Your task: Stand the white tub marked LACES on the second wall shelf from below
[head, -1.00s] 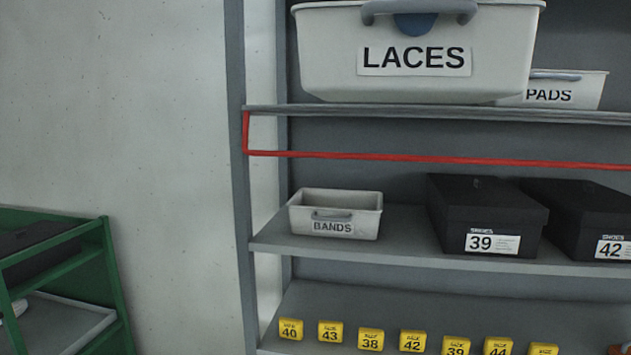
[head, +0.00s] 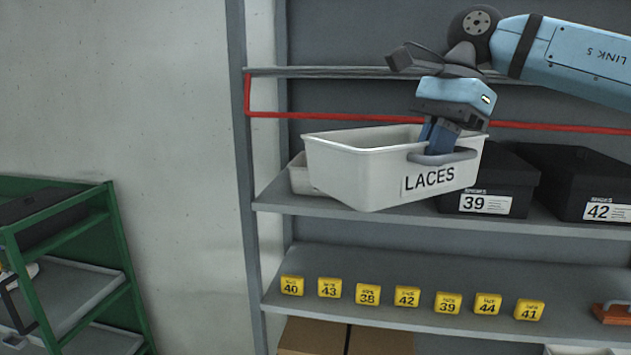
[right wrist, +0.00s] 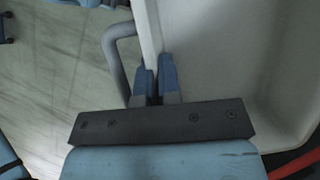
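The white tub marked LACES (head: 350,172) hangs, turned and slightly tilted, in front of the middle shelf in the head view. My right gripper (head: 437,142) comes down from above and is shut on the tub's label-side wall, beside its grey handle (head: 455,158). In the right wrist view, the fingers (right wrist: 156,85) straddle the rim of that wall, and the tub's inside (right wrist: 225,60) looks empty where it shows. The shelf with yellow size blocks (head: 390,322) is below the tub; I cannot tell its number from below. My left gripper is out of view.
The tub mostly hides the BANDS tub (head: 298,178). Black shoe boxes 39 (head: 487,204) and 42 (head: 608,211) stand on the middle shelf (head: 300,203). Cardboard boxes (head: 345,338) are at the bottom. A green rack (head: 110,235) stands left.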

